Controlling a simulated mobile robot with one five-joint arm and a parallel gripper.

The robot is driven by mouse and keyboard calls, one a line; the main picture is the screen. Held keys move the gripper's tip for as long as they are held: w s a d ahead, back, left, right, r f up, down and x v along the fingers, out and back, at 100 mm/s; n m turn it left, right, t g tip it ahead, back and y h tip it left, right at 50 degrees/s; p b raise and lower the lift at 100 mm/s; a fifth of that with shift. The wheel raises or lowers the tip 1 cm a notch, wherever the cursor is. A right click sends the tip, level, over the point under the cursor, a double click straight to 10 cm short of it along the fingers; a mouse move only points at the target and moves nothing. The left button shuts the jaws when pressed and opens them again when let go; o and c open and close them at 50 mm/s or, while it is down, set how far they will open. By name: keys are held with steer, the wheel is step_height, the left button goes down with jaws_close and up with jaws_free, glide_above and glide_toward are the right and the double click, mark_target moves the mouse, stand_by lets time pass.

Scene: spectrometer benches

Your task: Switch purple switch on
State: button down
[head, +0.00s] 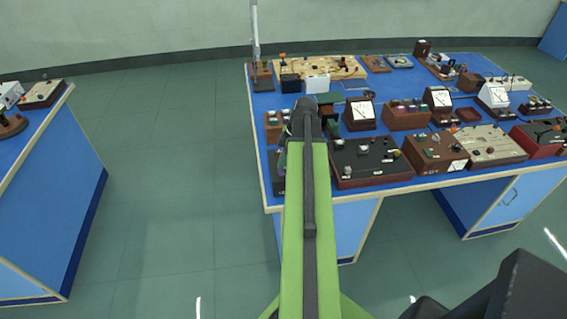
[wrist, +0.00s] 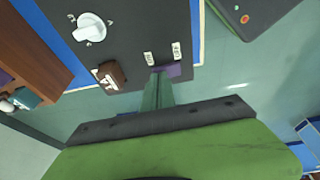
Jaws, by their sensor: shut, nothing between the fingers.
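In the wrist view, a purple switch (wrist: 173,70) sits near the edge of a dark control panel (wrist: 140,30), below two small white label plates (wrist: 163,54) that I cannot read clearly. My gripper (wrist: 160,78) is shut and empty, with its greenish fingers pointing at the panel. The fingertips are right beside the purple switch and overlap its left part in the picture. I cannot tell whether they touch it, nor which way the switch is set. In the head view my own arm hides the gripper and the switch.
The panel also has a white rotary knob (wrist: 90,27) and a brown switch (wrist: 110,76). A wooden box (wrist: 30,55) lies left of it, a dark box with an orange button (wrist: 244,19) right. In the head view, the blue bench (head: 265,100) is crowded; green floor (head: 190,150) is clear.

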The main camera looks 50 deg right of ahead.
steer(key=shift+r, duration=0.1)
steer(key=shift+d+f+b, duration=0.1)
steer(key=shift+f+b, duration=0.2)
steer(key=shift+f, duration=0.05)
steer(key=shift+r, duration=0.1)
steer(key=shift+s+a+r, duration=0.1)
steer(key=shift+s+a, duration=0.4)
steer(key=shift+s, duration=0.1)
